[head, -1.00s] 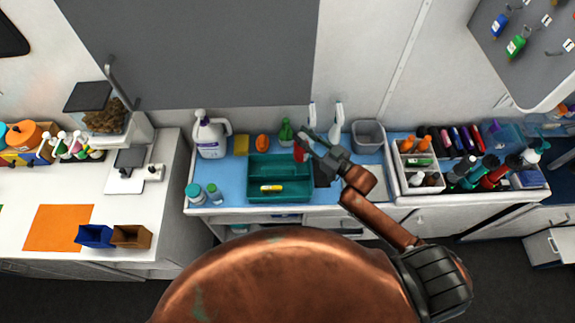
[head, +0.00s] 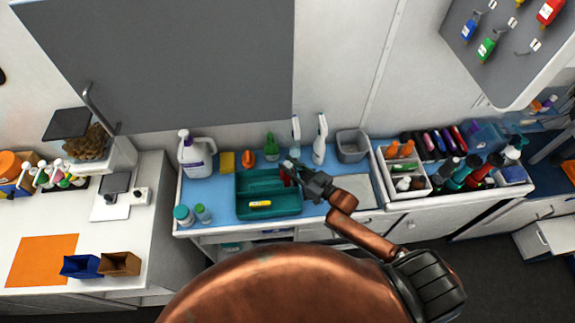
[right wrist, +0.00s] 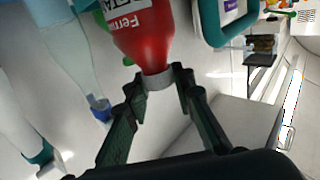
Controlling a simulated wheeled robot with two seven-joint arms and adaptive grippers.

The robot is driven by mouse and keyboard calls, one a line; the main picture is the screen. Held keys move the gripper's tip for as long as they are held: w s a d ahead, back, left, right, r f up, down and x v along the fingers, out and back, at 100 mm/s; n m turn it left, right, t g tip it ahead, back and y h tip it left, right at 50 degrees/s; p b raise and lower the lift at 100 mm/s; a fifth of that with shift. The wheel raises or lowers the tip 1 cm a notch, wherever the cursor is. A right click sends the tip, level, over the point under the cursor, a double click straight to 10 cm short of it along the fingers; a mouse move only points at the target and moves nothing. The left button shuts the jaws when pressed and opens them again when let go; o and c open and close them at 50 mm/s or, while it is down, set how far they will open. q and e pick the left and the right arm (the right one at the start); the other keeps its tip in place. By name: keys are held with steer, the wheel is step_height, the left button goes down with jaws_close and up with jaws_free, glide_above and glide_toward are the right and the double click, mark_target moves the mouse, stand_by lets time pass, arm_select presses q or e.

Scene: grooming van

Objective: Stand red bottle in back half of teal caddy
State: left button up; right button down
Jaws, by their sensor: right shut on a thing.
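The teal caddy (head: 268,215) sits on the blue counter mat, with a yellow item (head: 260,203) lying in its front half. My right gripper (head: 290,170) is at the caddy's back right corner. It is shut on the red bottle (head: 286,180), which shows as a small red patch at the back right of the caddy. In the right wrist view the fingers (right wrist: 160,85) close around the grey neck of the red bottle (right wrist: 145,35), which has a white label. Its base is out of frame, so I cannot tell whether it touches the caddy floor. My left gripper is not seen.
A white jug (head: 196,155) is at back left. A grey bin (head: 352,146) and a filled white organiser (head: 410,190) are right.

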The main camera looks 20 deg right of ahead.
steer(key=shift+f, duration=0.15)
steer(key=c, duration=1.7)
jaws_free()
steer(key=shift+o, duration=0.2)
steer(key=shift+r, duration=0.2)
steer(key=b+v, duration=0.1)
steer(key=v, duration=1.1)
